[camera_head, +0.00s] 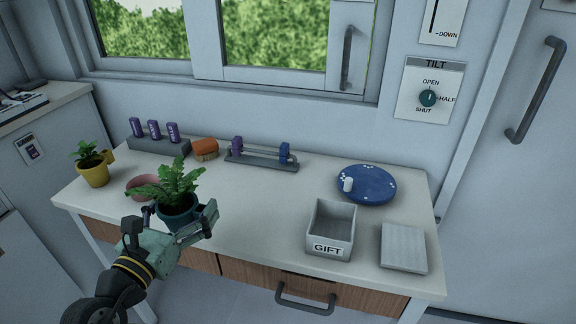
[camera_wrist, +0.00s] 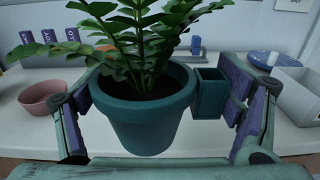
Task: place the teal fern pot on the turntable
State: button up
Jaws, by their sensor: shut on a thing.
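The teal fern pot (camera_head: 176,218) holds a leafy green fern (camera_head: 172,184) and is upright at the front left of the counter. It fills the middle of the wrist view (camera_wrist: 148,118), with a small square teal pocket (camera_wrist: 208,95) on its right side. My gripper (camera_head: 181,213) is shut on the pot, one finger on the left wall and one by the pocket. I cannot tell whether the pot's base touches the counter. The turntable, a blue disc with white marks (camera_head: 372,190), lies at the back right. A small white cylinder (camera_head: 347,184) stands on its left part.
A GIFT box (camera_head: 330,248) and a grey slab (camera_head: 404,247) stand in front of the turntable. The counter's middle is clear.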

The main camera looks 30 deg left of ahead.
aim_at(371, 179)
jog(key=i+l+u, duration=0.2)
jog(key=l, duration=0.6)
jog(key=l+u, duration=0.15)
jog(key=l, duration=0.65)
jog(key=i+l+u, duration=0.2)
jog(key=l, duration=0.3)
jog(key=l+u, duration=0.2)
jog(key=l, duration=0.25)
jog(key=i+l+u, duration=0.25)
jog(key=l, duration=0.3)
jog(key=i+l+u, duration=0.15)
jog(key=i+l, duration=0.4)
